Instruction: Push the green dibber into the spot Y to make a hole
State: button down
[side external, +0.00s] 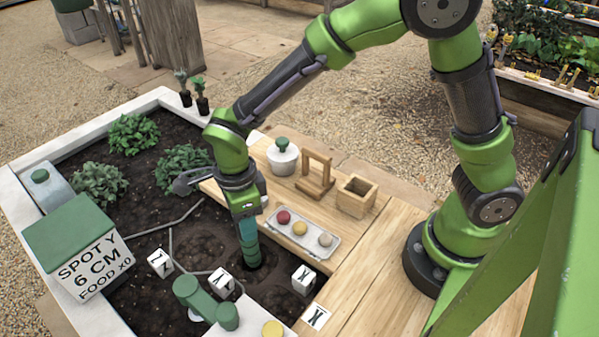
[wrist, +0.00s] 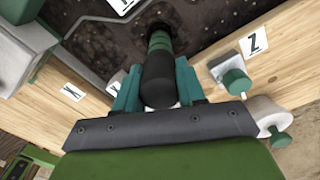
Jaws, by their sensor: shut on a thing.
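The green dibber (side external: 249,252) is upright, gripped by its dark handle (wrist: 159,82), with green bands on its shaft. My gripper (side external: 247,222) is shut on it; its teal fingers (wrist: 155,90) lie on both sides of the handle in the wrist view. The dibber's lower end meets the soil at a dark round patch (side external: 262,268); its tip is hidden and I cannot tell its depth. The block that appears marked Y (side external: 222,282) stands just in front and left of the dibber, and the X block (side external: 303,279) stands to its right.
A sign box (side external: 90,262) reads "SPOT Y 6 CM FOOD X0". A Z block (side external: 160,262) stands left. A tray (side external: 328,250) of three coloured balls, a wooden frame (side external: 315,175) and a white jar (side external: 282,158) sit on the boards. A green-handled object (side external: 205,302) is in front.

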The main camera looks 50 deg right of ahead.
jog(key=shift+r, duration=3.95)
